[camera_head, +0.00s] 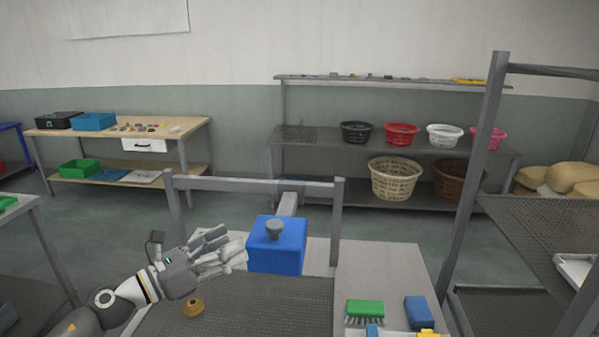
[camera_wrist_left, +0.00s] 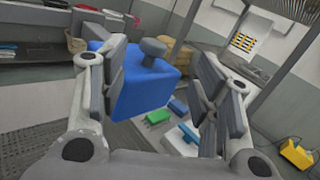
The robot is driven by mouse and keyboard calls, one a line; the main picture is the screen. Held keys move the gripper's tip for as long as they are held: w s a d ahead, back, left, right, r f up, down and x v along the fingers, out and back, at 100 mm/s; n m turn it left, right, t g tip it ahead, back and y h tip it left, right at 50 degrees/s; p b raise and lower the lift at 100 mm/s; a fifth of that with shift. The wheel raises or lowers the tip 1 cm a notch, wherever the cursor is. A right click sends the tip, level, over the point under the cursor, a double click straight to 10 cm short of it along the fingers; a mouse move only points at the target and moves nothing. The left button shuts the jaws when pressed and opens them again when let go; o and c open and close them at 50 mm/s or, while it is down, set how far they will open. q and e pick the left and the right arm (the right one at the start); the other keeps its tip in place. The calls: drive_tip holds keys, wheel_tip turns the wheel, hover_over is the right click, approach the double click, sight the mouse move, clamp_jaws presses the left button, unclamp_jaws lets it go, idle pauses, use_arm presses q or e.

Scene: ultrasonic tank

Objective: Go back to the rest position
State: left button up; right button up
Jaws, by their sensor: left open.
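My left gripper (camera_head: 222,248) reaches in from the left over the dark perforated surface. In the left wrist view its two fingers (camera_wrist_left: 165,95) stand wide apart with nothing held between them. A blue box (camera_head: 276,246) with a grey round knob (camera_head: 275,227) on top stands just right of the fingers in the head view. In the left wrist view the blue box (camera_wrist_left: 146,85) shows beyond the left finger, which hides part of it. I cannot tell whether the finger touches it. My right gripper is not in view.
A brass-coloured round piece (camera_head: 193,307) lies on the perforated surface (camera_head: 260,310) below my gripper. A grey frame (camera_head: 255,186) rises behind. A green brush (camera_head: 365,308) and a blue block (camera_head: 418,309) lie on the pale table at right. A metal rack (camera_head: 478,190) stands further right.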

use_arm(q)
drive_tip(key=s+a+f+n+y, duration=0.3)
drive_tip(key=s+f+n+y, duration=0.35)
drive_tip(key=n, duration=0.95)
drive_tip(key=s+a+f+n+y, duration=0.3)
drive_tip(key=f+n+y, duration=0.55)
drive_tip(key=n, duration=0.65)
drive_tip(key=s+d+f+n+g+h, duration=0.1)
drive_tip(key=s+d+f+n+g, duration=0.15)
drive_tip(key=s+f, duration=0.4)
drive_tip(key=s+d+f+n+g, duration=0.1)
drive_tip(key=s+f+n+g, duration=0.25)
drive_tip(key=s, duration=0.55)
drive_tip(key=s+d+f+n+g+h, duration=0.15)
drive_tip(key=s+f+n+g, duration=0.25)
drive_tip(key=s, duration=0.4)
wheel_tip(320, 180, down, 28)
drive_tip(key=s+g+b, duration=0.1)
drive_tip(key=b, duration=0.1)
drive_tip(key=s+a+f+g+b, duration=0.1)
drive_tip(key=s+a+f+b, duration=0.1)
drive_tip(key=s+f, duration=1.5)
drive_tip(key=shift+a+f+g+y, duration=0.35)
drive_tip(key=shift+a+f, duration=0.1)
drive_tip(key=shift+f, duration=0.2)
